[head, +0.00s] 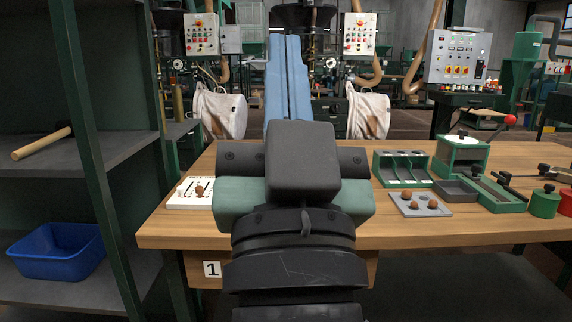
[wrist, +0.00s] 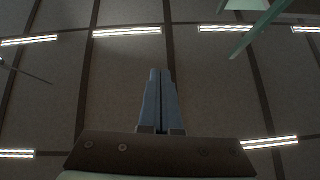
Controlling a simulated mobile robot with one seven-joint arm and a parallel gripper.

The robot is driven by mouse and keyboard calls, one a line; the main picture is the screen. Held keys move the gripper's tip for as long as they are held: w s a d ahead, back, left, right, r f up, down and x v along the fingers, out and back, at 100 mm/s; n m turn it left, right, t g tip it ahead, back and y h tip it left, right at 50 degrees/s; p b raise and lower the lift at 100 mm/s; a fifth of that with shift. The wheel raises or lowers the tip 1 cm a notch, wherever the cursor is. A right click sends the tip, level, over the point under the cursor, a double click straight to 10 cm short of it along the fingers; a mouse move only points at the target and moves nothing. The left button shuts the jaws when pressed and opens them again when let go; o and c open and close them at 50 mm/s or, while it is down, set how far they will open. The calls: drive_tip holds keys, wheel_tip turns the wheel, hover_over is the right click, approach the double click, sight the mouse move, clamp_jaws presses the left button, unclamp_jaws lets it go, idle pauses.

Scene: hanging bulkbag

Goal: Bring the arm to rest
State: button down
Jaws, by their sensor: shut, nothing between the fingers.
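My gripper (head: 285,42) stands in the middle of the head view, above the wooden workbench (head: 420,235), with its long blue fingers pointing up. The fingers lie side by side and are shut with nothing between them. The wrist view also shows my gripper (wrist: 160,74), its fingers together against the ceiling. My arm's dark and green links hide the middle of the bench.
A shelf with a blue bin (head: 57,251) stands left. Whitish bags (head: 217,112) hang behind.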

drive_tip(key=s+r+t+h+p, duration=0.1)
drive_tip(key=s+r+p, duration=0.1)
drive_tip(key=s+r, duration=0.35)
wheel_tip(320, 180, up, 33)
drive_tip(key=w+p, duration=0.1)
drive_tip(key=p, duration=3.2)
drive_tip(key=shift+w+n, duration=0.2)
drive_tip(key=shift+n, duration=0.1)
drive_tip(key=shift+f, duration=0.1)
